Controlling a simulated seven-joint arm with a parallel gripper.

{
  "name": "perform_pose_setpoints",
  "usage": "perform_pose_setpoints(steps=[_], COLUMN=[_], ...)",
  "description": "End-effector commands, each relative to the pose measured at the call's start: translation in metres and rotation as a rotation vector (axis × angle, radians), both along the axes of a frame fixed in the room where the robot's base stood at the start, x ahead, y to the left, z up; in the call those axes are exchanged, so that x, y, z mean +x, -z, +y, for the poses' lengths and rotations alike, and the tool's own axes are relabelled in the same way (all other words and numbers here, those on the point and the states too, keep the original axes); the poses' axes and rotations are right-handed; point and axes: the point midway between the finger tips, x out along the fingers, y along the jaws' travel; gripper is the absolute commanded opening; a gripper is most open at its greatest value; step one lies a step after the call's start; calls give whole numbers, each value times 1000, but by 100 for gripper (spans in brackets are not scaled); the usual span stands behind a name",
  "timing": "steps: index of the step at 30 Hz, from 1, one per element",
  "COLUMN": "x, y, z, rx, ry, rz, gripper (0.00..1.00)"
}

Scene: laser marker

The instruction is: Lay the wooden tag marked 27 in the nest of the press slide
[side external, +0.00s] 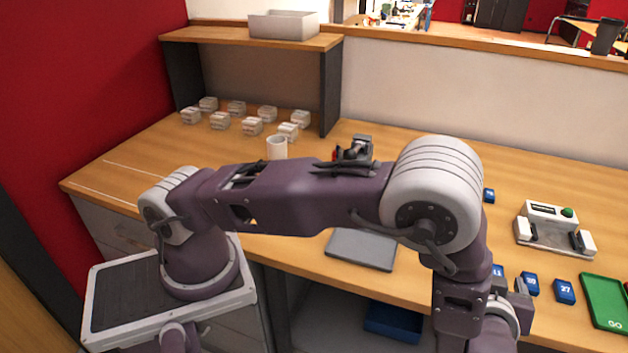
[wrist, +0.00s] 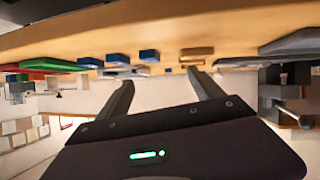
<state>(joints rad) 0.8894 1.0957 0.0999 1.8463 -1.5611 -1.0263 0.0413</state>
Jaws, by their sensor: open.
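My gripper (wrist: 161,77) is open, with nothing between its fingers in the wrist view. In the side view it hangs low at the table's front edge, largely hidden by my arm. A small tan, wood-coloured piece (wrist: 197,51) lies on the table beyond the fingers in the wrist view, apart from them. It may be the wooden tag; no number is readable on it. A white-and-grey device with a green button (side external: 550,228) stands at the right in the side view. I cannot tell whether it holds the press slide, and no nest is clearly visible.
Blue blocks with white numbers (side external: 564,291) stand along the front edge, beside a green tray marked GO (side external: 606,302). A grey plate (side external: 361,249) lies left of them. A dark machine (side external: 354,151), a white mug (side external: 277,148) and several pale stacks (side external: 252,126) stand farther back.

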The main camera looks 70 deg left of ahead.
Motion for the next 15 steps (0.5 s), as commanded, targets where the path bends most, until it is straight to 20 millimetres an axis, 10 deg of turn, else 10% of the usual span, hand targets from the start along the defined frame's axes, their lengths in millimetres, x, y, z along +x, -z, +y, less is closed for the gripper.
perform_pose_setpoints(steps=[3, 7, 11, 15], x=[32, 11, -76, -200], y=[-82, -187, -266, -275], z=[-18, -18, 14, 74], rx=[-278, -466, -459, -285], ry=[168, 431, 687, 802], rz=[67, 139, 239, 413], gripper=[76, 76, 76, 76])
